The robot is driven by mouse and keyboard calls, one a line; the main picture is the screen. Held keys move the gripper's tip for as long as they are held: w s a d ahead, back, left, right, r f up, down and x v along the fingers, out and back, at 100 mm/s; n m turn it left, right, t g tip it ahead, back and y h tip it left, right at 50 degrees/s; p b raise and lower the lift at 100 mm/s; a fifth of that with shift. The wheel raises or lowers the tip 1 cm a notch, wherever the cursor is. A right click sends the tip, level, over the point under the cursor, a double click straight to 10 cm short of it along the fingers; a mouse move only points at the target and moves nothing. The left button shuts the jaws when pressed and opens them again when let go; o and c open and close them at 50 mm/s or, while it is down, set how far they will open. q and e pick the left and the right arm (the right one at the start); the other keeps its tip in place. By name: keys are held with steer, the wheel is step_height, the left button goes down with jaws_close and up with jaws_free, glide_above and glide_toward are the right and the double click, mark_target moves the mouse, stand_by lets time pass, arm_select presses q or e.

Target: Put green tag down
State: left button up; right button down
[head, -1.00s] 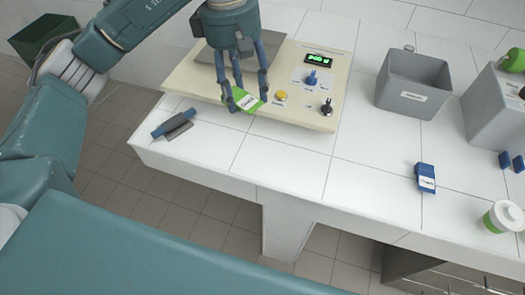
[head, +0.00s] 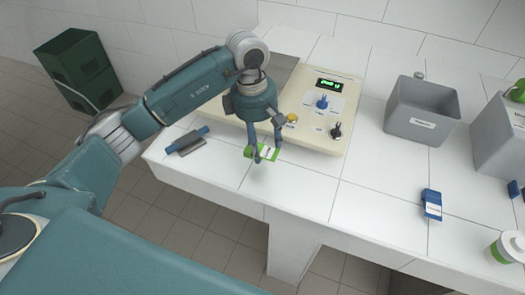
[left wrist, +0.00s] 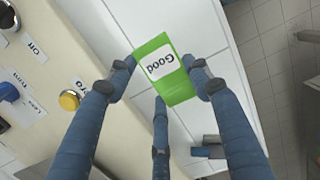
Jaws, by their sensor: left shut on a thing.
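The green tag (head: 269,153) has a white label; in the left wrist view the tag (left wrist: 180,88) reads "Good". My left gripper (head: 263,156) is shut on it, with fingers at both sides of the tag in the left wrist view (left wrist: 162,82). The tag is held over the white counter (head: 300,186), just in front of the beige control panel (head: 305,139). I cannot tell whether it touches the counter. My right gripper is not in view.
The panel has a lit display (head: 329,84), a blue knob (head: 322,102), a yellow button (head: 292,118) and a black knob (head: 336,130). A grey bin (head: 420,112), a blue tag (head: 432,204) and a white-and-green cup (head: 507,247) stand right. A blue-grey object (head: 187,140) lies left.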

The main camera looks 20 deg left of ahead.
mark_target(261, 147)
arm_select(q)
steer(key=shift+f, duration=0.7)
step_height(261, 147, down, 2)
steer(key=shift+f+p, duration=0.25)
steer(key=shift+p, duration=0.2)
steer(key=shift+f, duration=0.55)
steer(key=o, duration=0.9)
steer(key=shift+r, duration=0.1)
steer(key=shift+o, duration=0.2)
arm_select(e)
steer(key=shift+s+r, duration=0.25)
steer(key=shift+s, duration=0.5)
arm_select(q)
steer(key=shift+r, duration=0.1)
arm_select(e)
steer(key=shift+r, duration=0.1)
